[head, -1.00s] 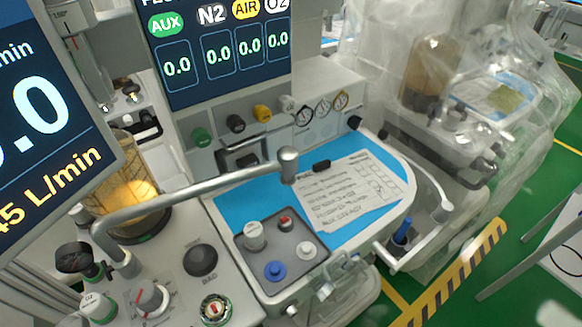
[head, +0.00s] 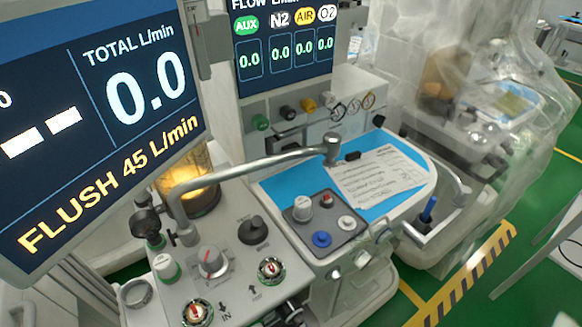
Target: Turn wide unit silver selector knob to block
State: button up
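A silver selector knob (head: 211,262) with a red pointer mark stands on a square dial plate on the light top panel of the near unit, below the large screen. Its pointer is toward the far side of the panel; the small lettering around it is not readable. A black knob (head: 252,229) stands to its right on the same panel. My gripper is not in view, and nothing is touching the silver knob.
A large screen (head: 100,110) overhangs the panel at left. A curved metal pipe (head: 240,168) crosses behind the knobs. Red-centred ports (head: 270,268) and a green-based white knob (head: 166,267) flank the silver knob. A grey tray (head: 335,237) with several knobs lies right.

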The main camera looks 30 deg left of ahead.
aim_at(361, 259)
jog(key=u, duration=2.45)
jog(key=k, duration=2.1)
jog(key=z, duration=0.8)
jog(key=i, duration=0.95)
jog(key=u, duration=0.05)
